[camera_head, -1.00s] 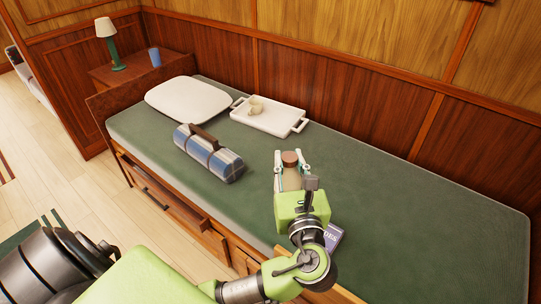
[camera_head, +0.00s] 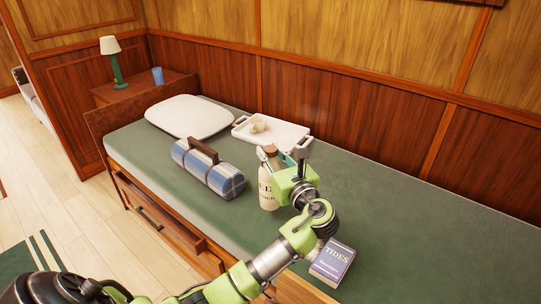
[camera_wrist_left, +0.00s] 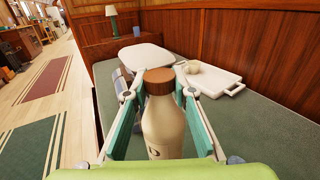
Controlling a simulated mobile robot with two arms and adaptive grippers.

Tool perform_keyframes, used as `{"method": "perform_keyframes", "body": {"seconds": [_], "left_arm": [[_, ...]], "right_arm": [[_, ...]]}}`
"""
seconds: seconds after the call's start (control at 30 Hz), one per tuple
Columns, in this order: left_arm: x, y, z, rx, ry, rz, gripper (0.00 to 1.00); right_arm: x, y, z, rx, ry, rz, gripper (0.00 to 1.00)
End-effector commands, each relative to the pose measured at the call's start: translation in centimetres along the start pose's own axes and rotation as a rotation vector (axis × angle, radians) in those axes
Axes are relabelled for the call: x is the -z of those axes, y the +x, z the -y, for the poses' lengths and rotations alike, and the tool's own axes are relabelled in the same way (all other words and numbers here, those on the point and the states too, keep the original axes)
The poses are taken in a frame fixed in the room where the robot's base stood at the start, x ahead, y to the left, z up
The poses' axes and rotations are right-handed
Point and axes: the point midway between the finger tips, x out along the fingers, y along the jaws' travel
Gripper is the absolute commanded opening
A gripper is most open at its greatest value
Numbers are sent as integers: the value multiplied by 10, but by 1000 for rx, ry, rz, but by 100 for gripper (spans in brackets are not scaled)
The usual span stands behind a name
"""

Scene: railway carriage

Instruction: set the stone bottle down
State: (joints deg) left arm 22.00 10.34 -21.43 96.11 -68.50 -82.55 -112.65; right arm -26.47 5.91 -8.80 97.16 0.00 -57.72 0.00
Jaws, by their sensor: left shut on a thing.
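The stone bottle (camera_head: 267,190) is cream with dark lettering and a brown cap. It stands upright at the middle of the green bunk (camera_head: 400,215), between the plaid roll and the book; whether its base touches the bunk I cannot tell. My left gripper (camera_head: 278,160) is shut on it from the right side in the head view. In the left wrist view the bottle (camera_wrist_left: 163,125) is upright between the two green-padded fingers (camera_wrist_left: 160,92). Its lower part is hidden by my gripper there. My right gripper does not show.
A blue plaid roll (camera_head: 210,172) lies left of the bottle. A white tray (camera_head: 285,133) with a cup (camera_head: 258,124) is behind it, and a white pillow (camera_head: 188,117) is farther left. A purple book (camera_head: 333,262) lies near the front edge. The bunk's right part is clear.

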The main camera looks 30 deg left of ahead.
Motion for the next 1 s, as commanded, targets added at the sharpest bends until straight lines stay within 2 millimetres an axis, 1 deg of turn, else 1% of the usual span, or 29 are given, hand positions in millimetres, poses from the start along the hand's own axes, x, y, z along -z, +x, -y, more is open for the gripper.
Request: {"method": "perform_keyframes", "body": {"seconds": [0.03, 0.27, 0.57, 0.6, 0.63, 1.0], "left_arm": [[-3, 0, 0, 1, -3, 5, 0], [-3, 0, 0, -7, -2, 4, 0], [-5, -1, 1, -47, -1, 2, 0], [4, -1, 0, -47, 2, 1, 0], [8, -1, 0, -47, 3, 1, 0], [46, -1, 0, -47, 1, 2, 0]], "right_arm": [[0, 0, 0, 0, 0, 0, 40], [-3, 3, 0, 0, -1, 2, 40], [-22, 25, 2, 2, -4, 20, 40], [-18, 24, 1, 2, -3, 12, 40], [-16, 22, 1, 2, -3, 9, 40], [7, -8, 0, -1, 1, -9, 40]]}}
